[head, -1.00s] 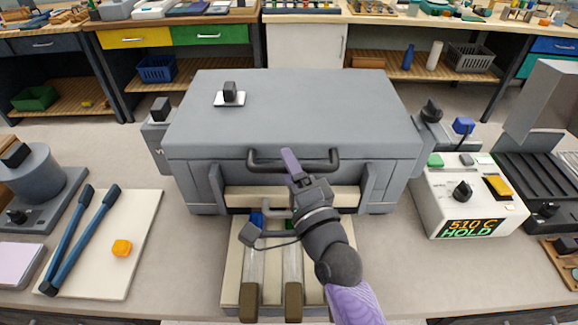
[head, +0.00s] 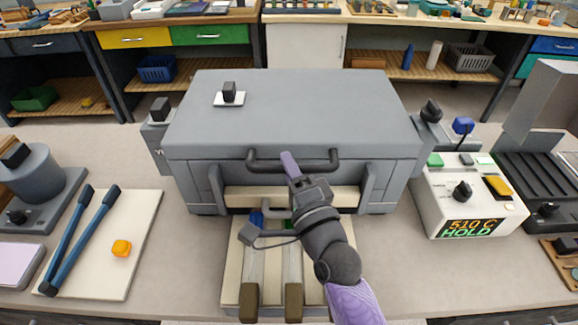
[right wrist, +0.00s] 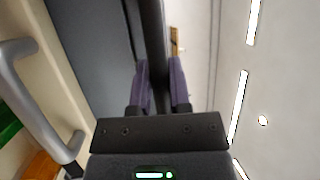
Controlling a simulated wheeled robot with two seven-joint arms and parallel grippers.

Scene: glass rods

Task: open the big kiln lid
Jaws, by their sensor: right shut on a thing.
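The big grey kiln stands in the middle of the bench, with its broad lid (head: 320,115) down. A dark bar handle (head: 262,163) runs along the lid's front edge. My right gripper (head: 290,160) is at the middle of this handle. In the right wrist view its purple fingers (right wrist: 160,85) are closed on either side of the dark handle bar (right wrist: 152,40). A small black knob on a pale plate (head: 229,92) sits on the lid's top left. My left gripper is not in view.
A controller box (head: 465,200) reading 510 C HOLD stands at right.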

